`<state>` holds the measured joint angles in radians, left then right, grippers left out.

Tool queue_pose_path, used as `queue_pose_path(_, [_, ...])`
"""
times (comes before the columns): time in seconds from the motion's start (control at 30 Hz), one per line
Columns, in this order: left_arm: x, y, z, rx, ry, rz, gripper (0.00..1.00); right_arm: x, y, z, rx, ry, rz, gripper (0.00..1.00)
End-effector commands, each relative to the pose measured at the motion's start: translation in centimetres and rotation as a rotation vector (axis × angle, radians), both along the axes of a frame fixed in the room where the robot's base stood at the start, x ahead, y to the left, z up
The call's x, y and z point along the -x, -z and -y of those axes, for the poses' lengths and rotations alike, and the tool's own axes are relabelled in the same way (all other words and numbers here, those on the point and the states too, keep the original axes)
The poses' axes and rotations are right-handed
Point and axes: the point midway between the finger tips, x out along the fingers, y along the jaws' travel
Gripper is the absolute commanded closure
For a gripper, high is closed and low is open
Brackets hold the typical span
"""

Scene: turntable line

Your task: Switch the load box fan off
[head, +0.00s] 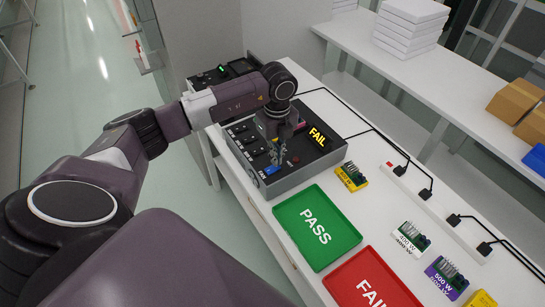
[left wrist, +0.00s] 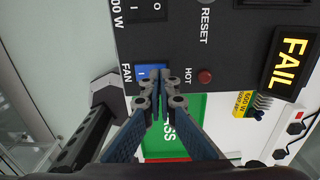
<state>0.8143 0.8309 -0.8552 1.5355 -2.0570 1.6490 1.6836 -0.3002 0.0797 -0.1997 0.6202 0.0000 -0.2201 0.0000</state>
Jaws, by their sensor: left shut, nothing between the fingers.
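The dark grey load box (head: 300,176) stands on the white bench and shows "FAIL" in yellow on its display (head: 318,137). Its blue fan switch (head: 272,169) is at the front edge; in the left wrist view the switch (left wrist: 148,70) sits beside the word FAN, with an "I" mark visible. My left gripper (head: 277,156) is shut and empty, pointing down at the panel. In the left wrist view the gripper's fingertips (left wrist: 160,72) overlap the right part of the switch; I cannot tell whether they touch it. My right gripper is out of view.
A green PASS tray (head: 317,262) and a red FAIL tray (head: 350,283) lie in front of the box. A yellow module (head: 351,177) stands close to its right; white (head: 411,239) and purple (head: 446,277) modules stand further right. Black cables cross the bench.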

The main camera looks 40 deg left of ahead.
Motion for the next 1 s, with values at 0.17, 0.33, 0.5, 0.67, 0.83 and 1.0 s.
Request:
queue_pose_path(0.17, [0.0,0.4,0.0,0.000,0.000,0.000,1.00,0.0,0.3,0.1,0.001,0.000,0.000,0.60])
queue_pose_path(0.33, [0.0,0.6,0.0,0.000,0.000,0.000,1.00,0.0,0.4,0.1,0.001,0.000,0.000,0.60])
queue_pose_path(0.5, [0.0,0.9,0.0,0.000,0.000,0.000,1.00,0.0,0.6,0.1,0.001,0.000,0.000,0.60])
queue_pose_path(0.67, [0.0,1.1,0.0,0.000,0.000,0.000,1.00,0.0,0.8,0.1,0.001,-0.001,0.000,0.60])
queue_pose_path(0.83, [0.0,1.4,0.0,0.000,0.000,0.000,1.00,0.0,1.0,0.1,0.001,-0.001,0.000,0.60])
queue_pose_path(1.0, [0.0,1.6,0.0,0.000,0.000,0.000,1.00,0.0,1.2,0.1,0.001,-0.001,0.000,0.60])
